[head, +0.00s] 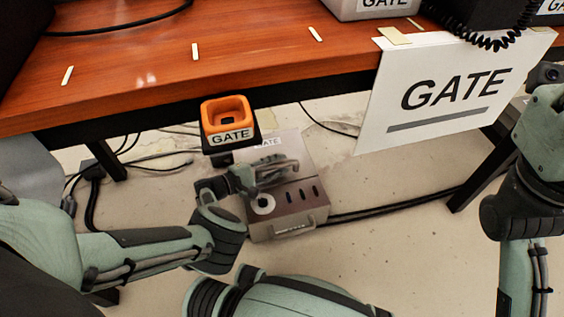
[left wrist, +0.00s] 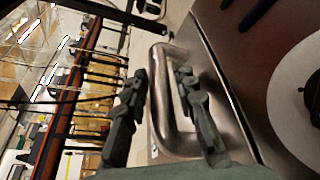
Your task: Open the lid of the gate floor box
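The gate floor box (head: 285,228) stands on the floor below the table. Its top carries dark slots and a pale round disc (head: 263,204), and a handle shows on its front. A pale panel with a GATE label (head: 296,143) rises behind it; I cannot tell whether this is the lid. My left gripper (head: 290,168) is over the rear of the box. In the left wrist view, the left gripper's fingers (left wrist: 163,95) stand apart on either side of a metal U-shaped handle (left wrist: 160,85), with a small gap beside the bar. My right gripper is not in view.
The wooden table (head: 240,55) overhangs behind the box. An orange cradle (head: 228,110) labelled GATE and a white GATE sign (head: 450,90) are at its front edge. Black cables (head: 400,208) run along the floor. Floor right of the box is mostly clear.

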